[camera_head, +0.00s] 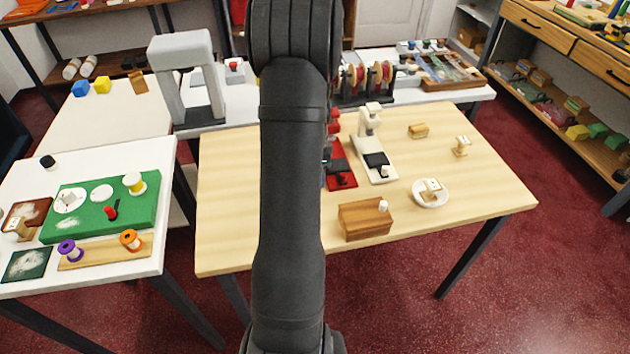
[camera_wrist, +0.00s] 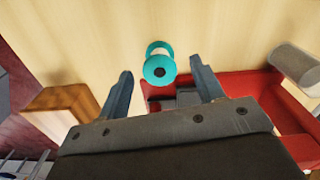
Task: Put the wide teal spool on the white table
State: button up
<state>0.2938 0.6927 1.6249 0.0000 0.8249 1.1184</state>
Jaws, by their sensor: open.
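In the head view my arm hides the spool and most of the gripper. The white table (camera_head: 110,158) is at the left, holding a green board (camera_head: 75,222), a purple spool (camera_head: 69,250), an orange spool (camera_head: 131,240) and a yellow-and-white spool (camera_head: 134,183).
A red device (camera_wrist: 245,88) lies close to my right finger and a wooden block (camera_wrist: 62,110) is left of the left finger. A white device (camera_head: 372,150) and a white dish (camera_head: 430,194) are on the wood table. The white table's back part has free room.

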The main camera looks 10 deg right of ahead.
jog(key=shift+f, duration=1.35)
jog(key=c, duration=1.1)
jog(key=shift+r, duration=0.1)
jog(key=shift+r, duration=0.5)
notch_tip(320, 180, up, 3)
jog(key=shift+f, duration=0.15)
jog(key=s+d+r, duration=0.7)
jog(key=s+d, duration=0.1)
jog(key=s, duration=0.1)
jog(key=w+a+f+n, duration=0.2)
jog(key=w+a+n, duration=0.2)
jog(key=a, duration=0.3)
jog(key=w+a+f+n, duration=0.3)
jog(key=a+n, duration=0.3)
jog(key=a, duration=0.2)
jog(key=w+a+f+n, duration=0.3)
jog(key=w+a+n, duration=0.3)
jog(key=a, duration=0.2)
jog(key=shift+w, duration=0.1)
